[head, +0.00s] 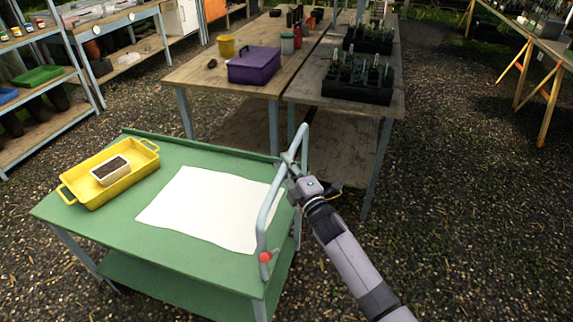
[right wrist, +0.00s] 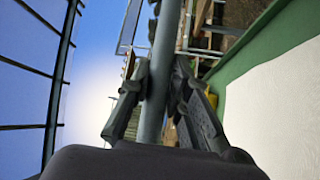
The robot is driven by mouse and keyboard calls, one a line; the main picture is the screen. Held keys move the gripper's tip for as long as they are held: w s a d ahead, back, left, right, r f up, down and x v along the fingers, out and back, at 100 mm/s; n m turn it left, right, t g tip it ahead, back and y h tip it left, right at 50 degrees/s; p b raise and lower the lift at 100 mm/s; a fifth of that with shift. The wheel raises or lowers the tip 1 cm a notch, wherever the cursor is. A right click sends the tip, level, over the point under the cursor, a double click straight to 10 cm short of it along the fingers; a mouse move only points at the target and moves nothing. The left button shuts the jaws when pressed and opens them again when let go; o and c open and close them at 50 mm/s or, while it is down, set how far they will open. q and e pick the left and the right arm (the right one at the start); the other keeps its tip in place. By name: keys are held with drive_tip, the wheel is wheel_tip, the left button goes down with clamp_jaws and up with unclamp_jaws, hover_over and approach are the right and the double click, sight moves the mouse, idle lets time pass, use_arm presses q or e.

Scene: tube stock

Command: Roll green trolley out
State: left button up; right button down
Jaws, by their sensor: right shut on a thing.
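The green trolley (head: 105,225) stands in the lower left of the head view, with a lower shelf under its top. Its grey tube handle (head: 268,215) rises at the right end, with a red knob (head: 265,257) near its lower end. My right gripper (head: 291,166) is shut on the handle's upper part. In the right wrist view the handle tube (right wrist: 160,75) runs between the two fingers (right wrist: 158,100). My left gripper is not in view.
Wooden tables with a purple box (head: 254,65), a yellow pot (head: 226,46) and black plant trays (head: 358,82) stand close behind the trolley. Shelves (head: 40,75) line the left. Open gravel (head: 470,220) lies to the right.

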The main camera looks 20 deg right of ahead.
drive_tip(key=shift+s+d, duration=0.1)
drive_tip(key=shift+s+d, duration=0.15)
drive_tip(key=shift+d, duration=0.1)
drive_tip(key=s+d+p, duration=0.1)
drive_tip(key=s+d, duration=0.6)
drive_tip(key=d, duration=0.4)
drive_tip(key=s+d+p, duration=0.1)
drive_tip(key=s+d, duration=0.7)
drive_tip(key=d, duration=0.4)
drive_tip(key=shift+s, duration=0.3)
drive_tip(key=c, duration=1.5)
unclamp_jaws()
drive_tip(key=v, duration=1.2)
drive_tip(key=shift+r, duration=0.1)
